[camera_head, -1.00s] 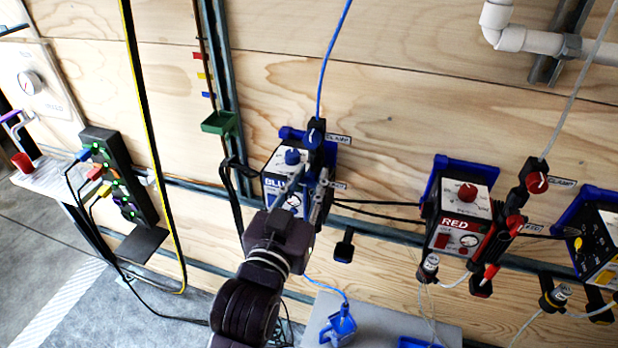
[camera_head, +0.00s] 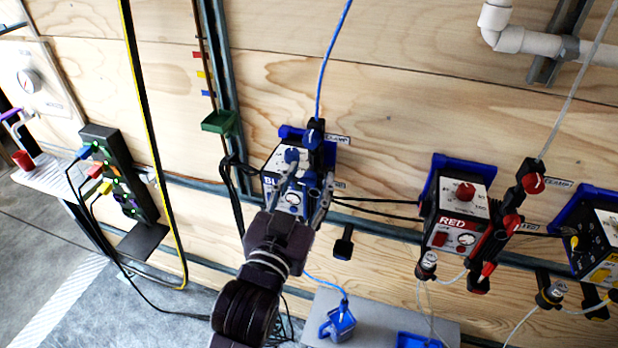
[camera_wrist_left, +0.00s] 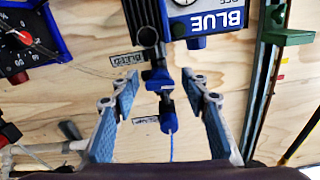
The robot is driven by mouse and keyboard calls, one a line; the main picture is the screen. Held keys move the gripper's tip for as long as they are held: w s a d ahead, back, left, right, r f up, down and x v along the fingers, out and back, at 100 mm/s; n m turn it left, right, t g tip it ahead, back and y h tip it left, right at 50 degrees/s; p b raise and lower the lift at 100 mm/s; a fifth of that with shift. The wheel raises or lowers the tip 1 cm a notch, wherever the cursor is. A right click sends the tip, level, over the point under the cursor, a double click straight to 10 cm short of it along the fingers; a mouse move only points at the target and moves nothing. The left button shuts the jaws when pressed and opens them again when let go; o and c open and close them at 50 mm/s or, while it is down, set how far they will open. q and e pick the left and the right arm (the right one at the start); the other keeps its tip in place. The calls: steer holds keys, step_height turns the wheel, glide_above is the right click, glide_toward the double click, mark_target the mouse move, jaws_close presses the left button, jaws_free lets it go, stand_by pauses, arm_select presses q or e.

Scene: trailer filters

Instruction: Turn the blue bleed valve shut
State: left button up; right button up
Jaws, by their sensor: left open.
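The blue pump unit (camera_head: 270,178) is on the plywood wall, partly hidden behind my left gripper (camera_head: 308,178) in the head view. Its black side bar carries blue valve handles. In the left wrist view, upside down, the blue bleed valve (camera_wrist_left: 157,77) sits by the BLEED label, between the fingers of my open left gripper (camera_wrist_left: 160,80). The fingers stand apart from it on both sides. The blue clamp valve (camera_wrist_left: 167,104) is just below it in that view; it also shows in the head view (camera_head: 313,136). My right gripper is out of view.
The red pump unit (camera_head: 462,205) and a yellow one (camera_head: 600,240) are to the right. A green bracket (camera_head: 219,122) and a rail are left of the blue unit. A blue jug (camera_head: 338,323) stands on a grey surface below. Blue tubing rises from the clamp.

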arm_select(q)
steer(key=v, duration=0.7)
